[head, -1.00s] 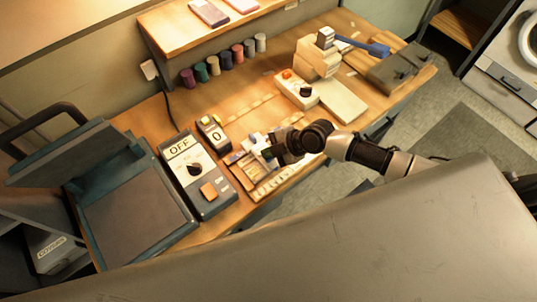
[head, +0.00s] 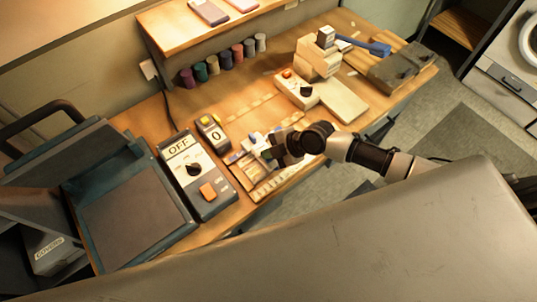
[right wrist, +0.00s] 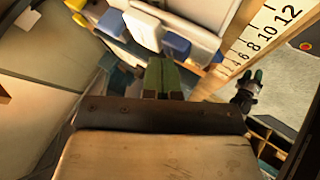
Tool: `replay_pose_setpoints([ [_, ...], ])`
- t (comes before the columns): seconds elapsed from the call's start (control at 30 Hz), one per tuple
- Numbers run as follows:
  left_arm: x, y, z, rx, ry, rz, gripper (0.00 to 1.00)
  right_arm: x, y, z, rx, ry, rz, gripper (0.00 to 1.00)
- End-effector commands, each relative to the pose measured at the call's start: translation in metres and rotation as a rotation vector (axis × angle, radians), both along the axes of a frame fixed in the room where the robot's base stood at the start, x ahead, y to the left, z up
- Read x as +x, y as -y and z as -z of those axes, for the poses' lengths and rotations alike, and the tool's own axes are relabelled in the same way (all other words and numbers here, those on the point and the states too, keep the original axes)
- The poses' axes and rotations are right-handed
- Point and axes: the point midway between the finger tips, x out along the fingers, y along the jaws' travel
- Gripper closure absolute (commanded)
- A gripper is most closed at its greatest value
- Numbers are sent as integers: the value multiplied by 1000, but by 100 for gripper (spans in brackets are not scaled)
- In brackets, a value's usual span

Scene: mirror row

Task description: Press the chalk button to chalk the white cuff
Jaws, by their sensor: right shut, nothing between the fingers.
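My right gripper (head: 270,152) is over the ruled wooden tray (head: 275,185) at the table's front edge. In the right wrist view its green fingers (right wrist: 162,77) are together with nothing between them. A whitish cylinder (head: 260,42) ends the coloured row under the shelf. I cannot tell which thing is the white cuff. An orange button (head: 208,190) is on the OFF box, but no chalk label is readable.
The OFF box (head: 180,165) and a small 0 counter (head: 212,132) stand left of the tray. A large flat press (head: 130,215) is farther left. A cream machine (head: 318,58) and a grey block (head: 400,66) stand at the right. The table's middle is mostly clear.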

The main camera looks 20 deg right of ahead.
Motion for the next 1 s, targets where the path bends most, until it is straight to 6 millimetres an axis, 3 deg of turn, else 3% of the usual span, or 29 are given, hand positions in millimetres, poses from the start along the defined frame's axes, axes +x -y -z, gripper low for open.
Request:
replay_pose_setpoints([
  [0.47, 0, 0, 2, 0, 0, 0, 57, -1, 0, 3, -1, -2, 0, 100],
  [1.0, 0, 0, -8, 0, 0, 0, 57, -1, 0, -16, -2, -1, -1, 100],
])
